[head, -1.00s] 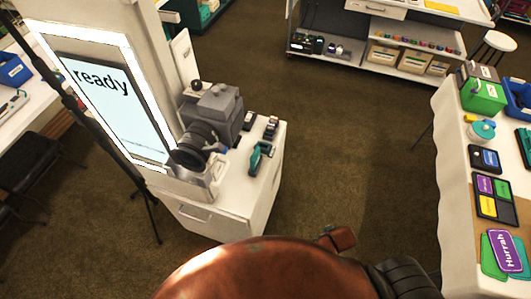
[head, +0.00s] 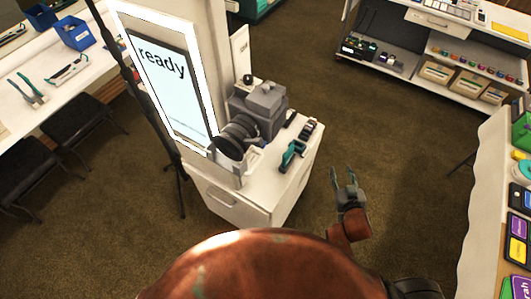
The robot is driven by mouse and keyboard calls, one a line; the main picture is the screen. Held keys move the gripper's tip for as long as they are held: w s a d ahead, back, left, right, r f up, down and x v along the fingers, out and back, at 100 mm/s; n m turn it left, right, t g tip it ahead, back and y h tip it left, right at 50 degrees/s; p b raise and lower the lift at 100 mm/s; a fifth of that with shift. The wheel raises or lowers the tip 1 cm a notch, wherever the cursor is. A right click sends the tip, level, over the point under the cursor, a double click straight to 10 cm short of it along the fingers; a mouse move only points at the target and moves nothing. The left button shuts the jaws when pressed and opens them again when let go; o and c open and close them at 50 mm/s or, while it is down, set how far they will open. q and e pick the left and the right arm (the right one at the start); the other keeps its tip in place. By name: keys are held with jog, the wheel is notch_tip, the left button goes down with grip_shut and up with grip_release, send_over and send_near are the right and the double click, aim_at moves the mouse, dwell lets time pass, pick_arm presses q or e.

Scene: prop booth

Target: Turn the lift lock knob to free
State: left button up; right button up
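A white photo booth (head: 213,50) with a lit screen reading "ready" (head: 165,75) stands left of centre. A grey camera (head: 262,105) with a black lens (head: 236,137) sits on its white cabinet (head: 262,190). A small dark knob-like part (head: 248,79) shows behind the camera; I cannot tell whether it is the lift lock knob. My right gripper (head: 344,176) is open and empty, over the floor to the right of the cabinet and apart from it. My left gripper is out of view.
A green-handled tool (head: 292,155) and small dark items (head: 308,131) lie on the cabinet top. A black stand pole (head: 135,80) rises left of the screen. A white table (head: 487,190) is at right, shelves (head: 470,65) behind. Carpet between is clear.

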jog(key=w+a+r+n+t+y, duration=0.2)
jog(key=w+a+r+n+y, duration=0.1)
jog(key=a+r+y, duration=0.3)
jog(key=w+a+r+n+t+y, duration=0.3)
jog(key=a, duration=0.6)
jog(key=s+a+r+n+g+y, duration=0.1)
jog(key=s+a+n+g+y, duration=0.25)
jog(key=a+y, duration=0.25)
jog(key=s+a+r+n+g+y, duration=0.1)
jog(key=s+a+n+g+y, duration=0.2)
jog(key=a+n+g+y, duration=0.25)
jog(key=shift+m+t, duration=0.4)
jog(key=shift+t, duration=0.4)
jog(key=x, duration=0.2)
jog(key=p+x, duration=0.1)
jog(key=x, duration=0.5)
jog(key=shift+s+a+f, duration=0.3)
jog(key=shift+f, duration=0.05)
jog(key=shift+c, duration=0.2)
grip_shut()
